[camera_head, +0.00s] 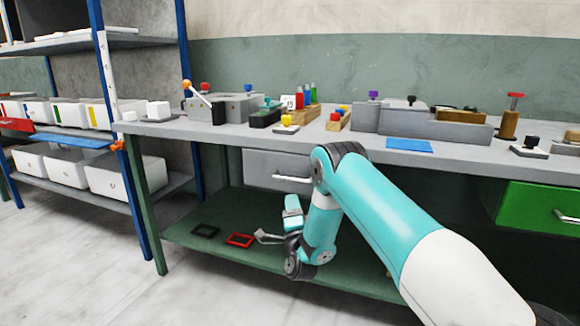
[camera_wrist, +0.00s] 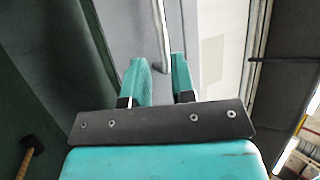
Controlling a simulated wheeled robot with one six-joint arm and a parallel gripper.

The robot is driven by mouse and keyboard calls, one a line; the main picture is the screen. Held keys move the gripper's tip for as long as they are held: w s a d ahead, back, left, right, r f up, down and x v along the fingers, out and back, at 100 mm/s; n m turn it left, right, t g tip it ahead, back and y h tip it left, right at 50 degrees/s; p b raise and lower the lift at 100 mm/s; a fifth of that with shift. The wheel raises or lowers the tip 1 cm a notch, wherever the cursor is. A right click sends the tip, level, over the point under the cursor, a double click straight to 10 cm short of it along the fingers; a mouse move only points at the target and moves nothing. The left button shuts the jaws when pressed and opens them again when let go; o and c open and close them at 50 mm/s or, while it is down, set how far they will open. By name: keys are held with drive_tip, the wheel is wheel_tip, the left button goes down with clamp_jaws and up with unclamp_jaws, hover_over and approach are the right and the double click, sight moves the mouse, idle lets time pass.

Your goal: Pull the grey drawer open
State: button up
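The grey drawer (camera_head: 262,166) hangs under the workbench top in the head view, its front looking flush and shut. Its pale bar handle (camera_head: 292,178) is partly covered by my arm. In the wrist view the handle (camera_wrist: 161,35) runs down from the top edge, and its lower end shows between my fingertips. My gripper (camera_wrist: 160,65) has two teal fingers standing apart with a gap between them. I cannot tell whether they touch the handle or are short of it. In the head view my gripper (camera_head: 292,203) is low, just below the drawer, and its fingertips are hard to make out.
The workbench (camera_head: 225,132) carries presses, bottles and blocks. A green drawer (camera_head: 540,208) is at the right. A black frame (camera_head: 205,230) and a red frame (camera_head: 240,239) lie on the green lower shelf (camera_head: 200,252). A shelf rack with white bins (camera_head: 115,178) stands left.

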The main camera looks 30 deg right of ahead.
sight(290, 180)
drive_tip(key=shift+w+d+r+p, duration=0.1)
drive_tip(key=shift+r+p, duration=0.35)
drive_tip(key=shift+p, duration=0.05)
drive_tip(key=x, duration=0.8)
drive_tip(key=shift+w+d+f, duration=0.1)
drive_tip(key=shift+w+f, duration=0.1)
clamp_jaws()
